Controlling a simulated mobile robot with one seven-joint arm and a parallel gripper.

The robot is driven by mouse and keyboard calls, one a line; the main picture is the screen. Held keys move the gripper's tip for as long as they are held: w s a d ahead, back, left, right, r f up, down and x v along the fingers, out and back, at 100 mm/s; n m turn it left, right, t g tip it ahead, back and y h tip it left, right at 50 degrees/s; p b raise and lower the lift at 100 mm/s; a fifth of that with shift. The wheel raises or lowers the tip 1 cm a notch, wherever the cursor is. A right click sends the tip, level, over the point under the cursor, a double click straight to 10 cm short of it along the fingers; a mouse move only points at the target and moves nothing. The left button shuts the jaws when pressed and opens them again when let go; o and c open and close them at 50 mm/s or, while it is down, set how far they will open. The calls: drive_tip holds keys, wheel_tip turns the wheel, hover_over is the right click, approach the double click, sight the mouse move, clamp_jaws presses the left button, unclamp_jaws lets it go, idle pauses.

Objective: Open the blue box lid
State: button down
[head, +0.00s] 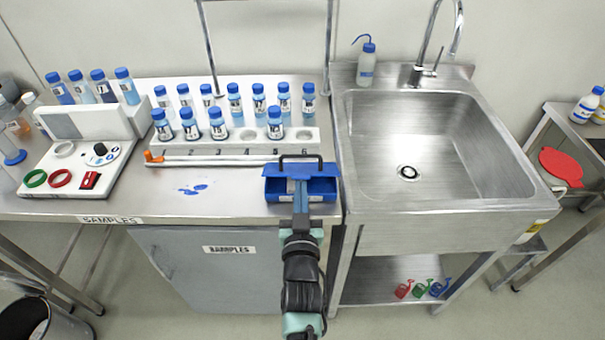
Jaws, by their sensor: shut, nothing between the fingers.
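The blue box (325,196) stands on the steel bench, close to its front edge and just left of the sink. Its blue lid (275,171) has a dark bar handle (302,157) and sits towards the back of the box. A darker blue area shows in front of the lid; I cannot tell surely how far the lid is raised. My gripper (298,183) reaches in from the front over the middle of the box, its tip close to the lid. It is shut with nothing held. My arm hides the box's front middle, and contact with the lid is unclear.
A white rack (235,136) of blue-capped vials stands behind the box. A thin white bar with an orange end (153,157) lies before it. Blue spots (193,189) mark the bench at left. The steel sink (440,205) and tap (430,45) are at right.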

sight(301, 174)
drive_tip(key=shift+r+p, duration=0.4)
drive_tip(key=shift+r, duration=0.2)
drive_tip(key=shift+w+r+p, duration=0.3)
drive_tip(key=shift+w+r, duration=0.55)
drive_tip(key=shift+w, duration=0.3)
drive_tip(key=shift+w+r+p, duration=0.3)
drive_tip(key=shift+w+r, duration=0.55)
drive_tip(key=shift+w, duration=0.25)
drive_tip(key=shift+w, duration=0.15)
